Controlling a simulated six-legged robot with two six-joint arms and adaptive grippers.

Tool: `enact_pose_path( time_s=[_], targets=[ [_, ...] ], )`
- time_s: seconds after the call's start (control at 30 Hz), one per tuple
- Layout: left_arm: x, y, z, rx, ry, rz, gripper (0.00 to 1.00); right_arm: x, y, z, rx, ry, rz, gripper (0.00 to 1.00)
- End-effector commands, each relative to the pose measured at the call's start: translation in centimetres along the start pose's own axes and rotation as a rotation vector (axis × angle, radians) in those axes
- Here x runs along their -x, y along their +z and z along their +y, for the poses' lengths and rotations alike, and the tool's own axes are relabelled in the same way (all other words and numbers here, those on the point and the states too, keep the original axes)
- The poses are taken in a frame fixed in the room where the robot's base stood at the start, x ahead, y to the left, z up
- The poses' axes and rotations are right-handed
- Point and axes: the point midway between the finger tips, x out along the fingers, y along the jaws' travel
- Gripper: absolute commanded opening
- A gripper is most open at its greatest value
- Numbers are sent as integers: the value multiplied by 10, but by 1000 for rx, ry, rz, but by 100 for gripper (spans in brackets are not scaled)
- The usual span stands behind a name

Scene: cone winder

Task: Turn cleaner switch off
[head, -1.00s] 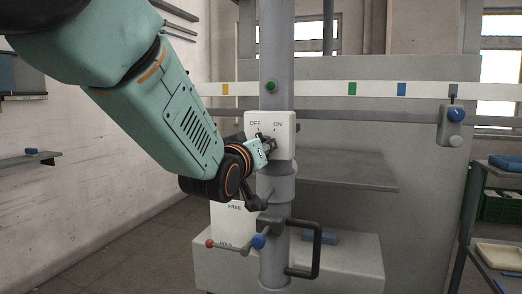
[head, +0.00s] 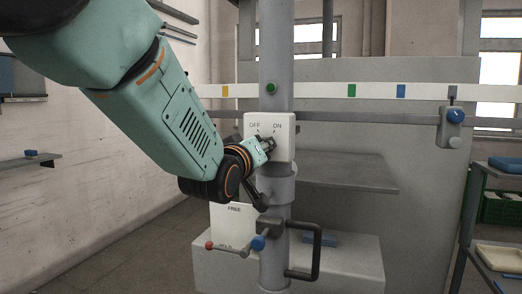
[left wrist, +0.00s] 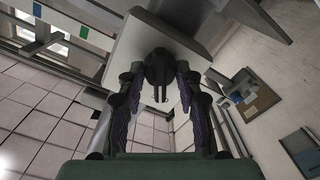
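The cleaner switch is a white box (head: 285,150) on the grey column, marked OFF at left and ON at right. My left gripper (head: 268,144) reaches its face from the lower left and covers most of the knob in the head view. In the left wrist view the dark round knob (left wrist: 159,68), with a narrow two-pronged part, lies between the two fingers of my left gripper (left wrist: 160,75). The fingers stand apart, one on each side, with a narrow gap to the knob. Which mark the knob points to is hard to tell. My right gripper is out of view.
A green button (head: 271,88) sits on the column above the box. Below are a FREE/HOLD plate (head: 233,222), a lever with red and blue ends (head: 258,243) and a black handle (head: 317,250). A blue-knobbed slider (head: 456,115) hangs on the rail at right.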

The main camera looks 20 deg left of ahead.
Motion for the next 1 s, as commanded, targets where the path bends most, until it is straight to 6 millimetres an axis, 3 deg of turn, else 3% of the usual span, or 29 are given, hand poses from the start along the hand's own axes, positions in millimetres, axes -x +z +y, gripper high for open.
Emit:
enact_pose_path(
  time_s=[0.23,0.57,1.0],
  targets=[
    [0,0,0,-1,0,0,57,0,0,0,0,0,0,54],
    [0,-2,1,-2,1,0,57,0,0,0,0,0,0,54],
    [0,-64,38,-2,3,3,57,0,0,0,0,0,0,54]
  ],
)
